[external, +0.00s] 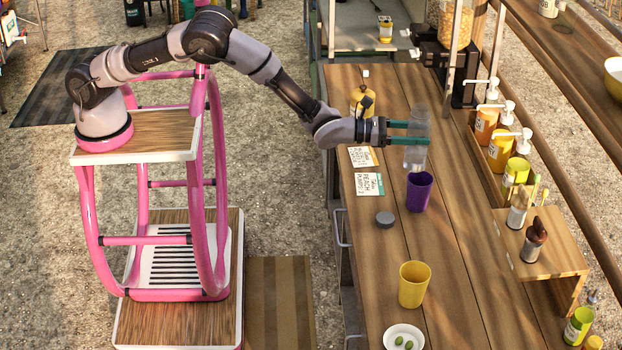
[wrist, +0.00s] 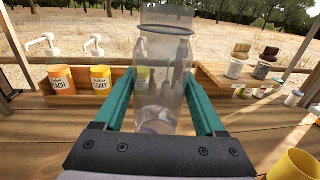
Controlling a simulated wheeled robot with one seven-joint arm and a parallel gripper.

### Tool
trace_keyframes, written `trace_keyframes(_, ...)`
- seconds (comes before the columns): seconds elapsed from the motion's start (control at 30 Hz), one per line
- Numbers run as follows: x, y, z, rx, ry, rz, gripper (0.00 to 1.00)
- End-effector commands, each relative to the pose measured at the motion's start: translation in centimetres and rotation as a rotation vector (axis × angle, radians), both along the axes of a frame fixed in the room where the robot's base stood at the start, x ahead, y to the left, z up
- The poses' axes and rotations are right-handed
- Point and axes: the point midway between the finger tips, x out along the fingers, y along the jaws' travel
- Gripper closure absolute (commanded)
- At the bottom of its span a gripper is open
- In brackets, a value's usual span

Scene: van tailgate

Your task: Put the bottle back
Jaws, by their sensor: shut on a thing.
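A clear, see-through bottle (external: 415,150) is held upright between the green fingers of my gripper (external: 408,133). In the wrist view the bottle (wrist: 162,75) stands between the two fingers (wrist: 162,100), and it looks empty. In the external view it is above the wooden counter (external: 450,290), just behind a purple cup (external: 419,192). Whether its base touches the counter is hard to tell, as the purple cup partly overlaps its lower end.
A grey round lid (external: 385,219) and a yellow cup (external: 413,284) stand nearer the front, with a white plate (external: 403,337) of green items. A rack of pump bottles (external: 487,125) lines the right side. Two cards (external: 369,184) lie left.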

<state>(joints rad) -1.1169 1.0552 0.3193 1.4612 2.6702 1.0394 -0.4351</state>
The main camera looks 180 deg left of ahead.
Motion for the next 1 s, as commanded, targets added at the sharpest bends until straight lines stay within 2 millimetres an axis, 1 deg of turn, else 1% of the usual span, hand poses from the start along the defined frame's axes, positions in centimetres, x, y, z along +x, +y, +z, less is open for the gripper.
trace_keyframes(0.03,2.4,-0.3,0.0,0.001,0.0,-0.02,1.0)
trace_keyframes(0.1,5.0,-0.7,0.0,0.001,0.001,-0.041,1.0)
trace_keyframes(0.2,8.4,-1.3,0.1,0.002,0.0,-0.066,1.0)
trace_keyframes(0.3,10.9,-1.9,0.1,0.003,0.0,-0.084,1.0)
trace_keyframes(0.4,12.8,-2.4,0.1,0.002,0.0,-0.099,1.0)
trace_keyframes(0.57,15.0,-3.0,0.1,0.003,-0.001,-0.116,1.0)
trace_keyframes(0.73,16.5,-3.4,0.2,0.003,-0.002,-0.128,1.0)
trace_keyframes(0.9,16.4,-3.4,-1.8,0.001,-0.001,-0.127,1.0)
trace_keyframes(1.0,16.4,-3.4,-2.4,0.003,-0.002,-0.127,1.0)
